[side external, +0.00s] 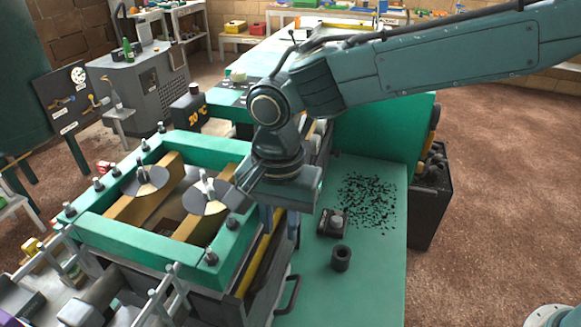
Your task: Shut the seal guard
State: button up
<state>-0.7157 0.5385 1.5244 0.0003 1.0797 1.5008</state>
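My gripper (243,178) is at the right edge of the green square frame (108,232), near the grey disc (203,197) with an upright post. Its fingers are small and dark here, and I cannot tell whether they are apart or touching anything. A second grey disc (146,181) with a post sits further left inside the frame. Both discs lie over tan bars. A large green panel (375,135) stands upright behind my arm and is partly hidden by it. I cannot tell for certain which part is the seal guard.
The green bench top (375,270) holds a dark ring (341,258), a small dark block with a knob (332,222) and scattered black bits (368,200). Bolts stand up along the frame. A black box (432,195) stands right of the bench. Open brown floor lies further right.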

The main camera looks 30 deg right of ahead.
aim_at(282, 241)
jog(key=shift+s+d+f, duration=0.1)
jog(key=shift+f, duration=1.65)
grip_shut()
jog(key=shift+r, duration=0.65)
jog(key=shift+r, duration=3.15)
grip_release()
